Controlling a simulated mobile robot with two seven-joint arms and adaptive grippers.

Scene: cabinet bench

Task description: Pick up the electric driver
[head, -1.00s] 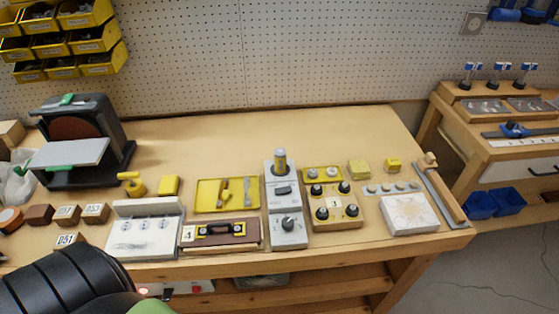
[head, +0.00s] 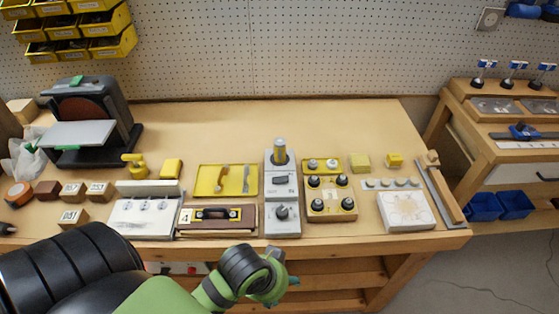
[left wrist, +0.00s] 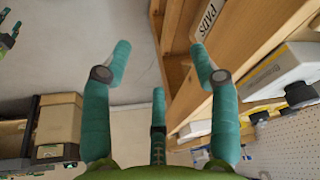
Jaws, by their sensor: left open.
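I cannot tell for sure which thing is the electric driver. A small yellow tool-like object (head: 134,173) stands on the bench right of the sander, and a dark object (head: 8,228) is cut off by the left edge. My left gripper shows as teal fingers (head: 290,281) beyond the green wrist, in front of the bench's front edge and mostly hidden by the wrist. In the left wrist view its three teal fingers (left wrist: 160,60) are spread, with nothing between them. A teal and green part at that view's left edge looks like my right gripper (left wrist: 9,28); its state is unclear.
The bench holds a disc sander (head: 88,120), wooden blocks (head: 73,190), a yellow tray (head: 208,191), a grey switch unit (head: 283,205), a knob box (head: 330,204) and a white panel (head: 406,210). The rear bench top is clear. Open shelves lie under the front edge.

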